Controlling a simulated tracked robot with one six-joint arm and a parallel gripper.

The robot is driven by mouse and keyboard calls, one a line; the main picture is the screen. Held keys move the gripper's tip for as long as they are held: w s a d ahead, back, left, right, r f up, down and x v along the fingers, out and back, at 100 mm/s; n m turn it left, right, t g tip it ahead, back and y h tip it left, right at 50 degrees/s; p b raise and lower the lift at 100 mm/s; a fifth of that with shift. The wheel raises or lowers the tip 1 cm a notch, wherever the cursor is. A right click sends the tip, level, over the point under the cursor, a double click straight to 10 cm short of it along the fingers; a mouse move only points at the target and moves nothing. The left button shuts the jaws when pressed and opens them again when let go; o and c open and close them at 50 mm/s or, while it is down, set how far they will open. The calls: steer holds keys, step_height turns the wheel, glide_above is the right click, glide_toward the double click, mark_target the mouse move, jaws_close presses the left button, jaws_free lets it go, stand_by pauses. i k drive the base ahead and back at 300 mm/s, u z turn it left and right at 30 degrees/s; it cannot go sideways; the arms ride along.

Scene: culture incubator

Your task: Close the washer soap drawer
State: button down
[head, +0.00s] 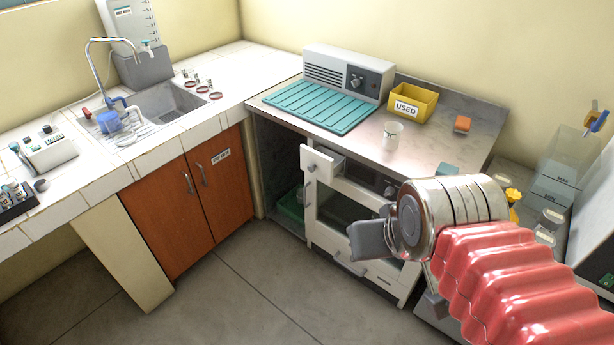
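The white washer (318,212) stands under the grey marble counter, with a dark window in its front. Its soap drawer (319,161) is at the upper left of the front and sticks out, so its open top shows. A small grey knob is on the drawer's face. My gripper (363,241) is in front of the washer, lower and to the right of the drawer in the picture. It appears apart from the drawer. A grey finger shows, but the wrist hides much of the gripper, so its opening is unclear.
The counter holds a teal mat (318,106), a grey appliance (350,73), a yellow "USED" bin (412,103), a white cup (392,134) and an orange block (462,124). Brown cabinet doors (190,200) are at left. Floor (230,290) before the washer is clear.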

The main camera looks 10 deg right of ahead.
mark_target(324, 164)
steer(key=k, duration=1.25)
steer(key=u, duration=0.15)
steer(key=i, duration=0.7)
steer(key=u, duration=0.6)
steer(key=i, duration=1.35)
steer(key=u, duration=0.1)
